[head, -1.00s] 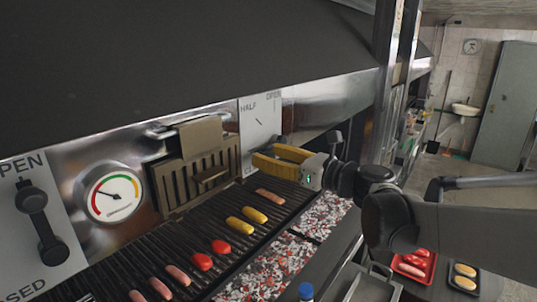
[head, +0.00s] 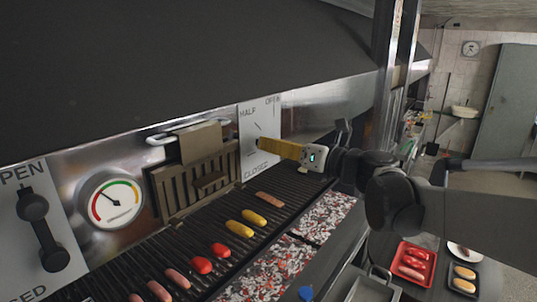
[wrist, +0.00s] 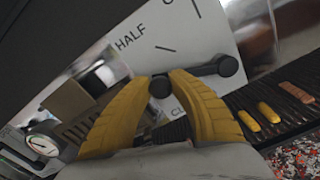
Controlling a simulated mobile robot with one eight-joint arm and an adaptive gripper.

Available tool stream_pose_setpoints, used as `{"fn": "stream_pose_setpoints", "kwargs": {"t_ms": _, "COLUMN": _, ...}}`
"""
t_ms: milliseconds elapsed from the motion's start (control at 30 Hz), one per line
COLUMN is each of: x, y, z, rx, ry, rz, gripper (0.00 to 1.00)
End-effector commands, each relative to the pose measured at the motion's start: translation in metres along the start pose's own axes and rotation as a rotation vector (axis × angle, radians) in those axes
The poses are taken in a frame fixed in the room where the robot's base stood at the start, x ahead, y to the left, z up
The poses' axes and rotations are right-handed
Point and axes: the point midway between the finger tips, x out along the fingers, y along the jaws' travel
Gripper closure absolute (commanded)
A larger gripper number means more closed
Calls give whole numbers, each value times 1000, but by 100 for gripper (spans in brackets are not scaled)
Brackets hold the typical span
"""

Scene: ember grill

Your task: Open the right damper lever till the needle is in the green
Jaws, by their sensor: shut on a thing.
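The right damper lever (wrist: 195,74) is a dark bar with round black ends, on a white plate (head: 262,128) marked HALF and CLOSED. In the wrist view its left knob sits between the yellow fingertips of my gripper (wrist: 160,88), which is shut on it. The other end is at the right of the plate. In the head view my gripper (head: 262,145) reaches the plate and hides most of the lever.
The left damper lever (head: 44,230) is on its own plate at far left. A slotted metal vent (head: 195,180) lies between the gauge and right plate. Sausages and peppers lie on the grill (head: 190,238) below. The dark hood (head: 180,70) overhangs above.

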Motion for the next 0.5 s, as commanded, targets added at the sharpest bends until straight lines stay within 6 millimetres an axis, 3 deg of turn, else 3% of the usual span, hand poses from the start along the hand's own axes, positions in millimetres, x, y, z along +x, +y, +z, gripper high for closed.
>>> {"fn": "stream_pose_setpoints", "kwargs": {"t_ms": 367, "x": 0, "y": 0, "z": 6, "rx": 61, "ry": 0, "rz": 0, "gripper": 100}}
{"fn": "stream_pose_setpoints", "kwargs": {"t_ms": 400, "x": 0, "y": 0, "z": 6, "rx": 61, "ry": 0, "rz": 0, "gripper": 71}}
{"fn": "stream_pose_setpoints", "kwargs": {"t_ms": 467, "x": 0, "y": 0, "z": 6, "rx": 61, "ry": 0, "rz": 0, "gripper": 53}}
{"fn": "stream_pose_setpoints", "kwargs": {"t_ms": 500, "x": 0, "y": 0, "z": 6, "rx": 61, "ry": 0, "rz": 0, "gripper": 52}}
